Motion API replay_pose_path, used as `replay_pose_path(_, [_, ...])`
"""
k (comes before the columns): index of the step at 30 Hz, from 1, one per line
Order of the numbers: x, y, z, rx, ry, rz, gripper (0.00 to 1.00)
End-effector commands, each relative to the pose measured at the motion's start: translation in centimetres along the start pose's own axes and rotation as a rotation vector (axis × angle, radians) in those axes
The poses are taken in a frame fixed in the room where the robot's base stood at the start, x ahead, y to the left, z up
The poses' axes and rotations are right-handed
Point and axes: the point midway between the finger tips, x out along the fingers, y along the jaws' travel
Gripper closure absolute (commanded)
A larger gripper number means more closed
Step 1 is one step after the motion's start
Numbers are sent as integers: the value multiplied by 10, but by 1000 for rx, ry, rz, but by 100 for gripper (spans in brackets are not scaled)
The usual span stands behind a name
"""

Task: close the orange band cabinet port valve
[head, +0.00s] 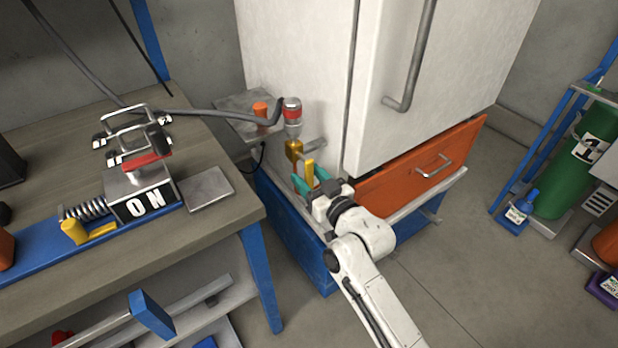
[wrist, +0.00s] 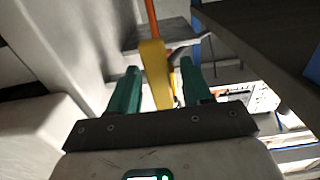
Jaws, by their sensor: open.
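The white cabinet (head: 290,55) with an orange band (head: 420,168) along its bottom stands at the centre of the head view. On its left side is the port valve, with a yellow body (head: 294,149) and a yellow lever (head: 310,170). My gripper (head: 309,178) is open at the lever, its teal fingers on either side of it. In the wrist view the yellow lever (wrist: 155,72) stands upright between the two open fingers of my gripper (wrist: 160,72). I cannot tell whether either finger touches it.
A grey hose (head: 205,113) runs to the red-and-silver coupling (head: 292,110) above the valve. An orange knob (head: 261,109) sits beside it. A workbench (head: 225,215) with an ON block (head: 143,204) is at left. A green cylinder (head: 570,165) stands at right. Floor between is clear.

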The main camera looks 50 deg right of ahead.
Motion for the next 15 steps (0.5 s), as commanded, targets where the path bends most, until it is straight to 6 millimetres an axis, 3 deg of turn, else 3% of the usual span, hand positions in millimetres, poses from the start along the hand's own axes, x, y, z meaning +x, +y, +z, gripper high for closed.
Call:
replay_pose_path(9, [2, 0, 0, 0, -1, 0, 52])
replay_pose_path(15, [2, 0, 0, 0, -1, 0, 71])
